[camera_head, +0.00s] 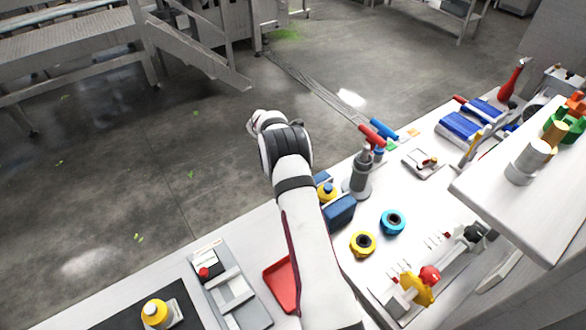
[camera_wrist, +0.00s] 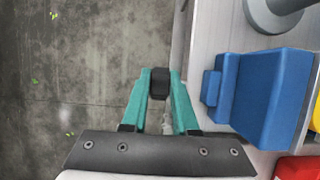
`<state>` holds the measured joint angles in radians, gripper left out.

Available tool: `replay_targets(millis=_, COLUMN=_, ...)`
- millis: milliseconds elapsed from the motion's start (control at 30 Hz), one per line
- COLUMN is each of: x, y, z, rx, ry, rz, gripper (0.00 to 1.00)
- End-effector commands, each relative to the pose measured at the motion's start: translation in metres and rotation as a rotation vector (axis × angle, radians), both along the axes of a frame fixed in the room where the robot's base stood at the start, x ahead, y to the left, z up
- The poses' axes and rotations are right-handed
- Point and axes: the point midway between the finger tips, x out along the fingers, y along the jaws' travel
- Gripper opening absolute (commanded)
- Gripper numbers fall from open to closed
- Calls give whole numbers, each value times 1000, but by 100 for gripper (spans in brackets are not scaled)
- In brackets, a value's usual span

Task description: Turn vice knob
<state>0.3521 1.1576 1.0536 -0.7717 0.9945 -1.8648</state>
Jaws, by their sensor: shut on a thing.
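The blue vice (camera_head: 340,213) stands at the table's far edge, partly hidden behind my arm in the head view, with a yellow round-topped piece (camera_head: 327,191) between its blue parts. In the wrist view the vice (camera_wrist: 272,97) is at the right, with a smaller blue block on its left side. My gripper (camera_wrist: 160,84) has teal fingers closed together at a small black piece, left of the vice and apart from its blue body. I cannot tell whether this piece is the vice knob. The fingertips are hidden in the head view.
A grey post with a red handle (camera_head: 359,178) stands right of the vice. Yellow (camera_head: 362,243) and blue (camera_head: 393,222) rings lie nearer. A red tray (camera_head: 283,286) is left of my arm. Open floor lies beyond the table edge.

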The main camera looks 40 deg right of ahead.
Motion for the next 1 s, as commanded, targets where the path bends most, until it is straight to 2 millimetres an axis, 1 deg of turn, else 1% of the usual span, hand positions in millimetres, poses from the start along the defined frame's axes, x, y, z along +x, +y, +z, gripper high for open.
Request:
replay_targets(millis=167, x=0, y=2, z=0, rx=-47, ry=4, rz=1, gripper=0)
replay_targets(millis=367, x=0, y=4, z=-1, rx=-179, ry=4, rz=2, gripper=0)
replay_targets(millis=1000, x=0, y=12, z=-6, rx=-775, ry=0, rz=3, gripper=0)
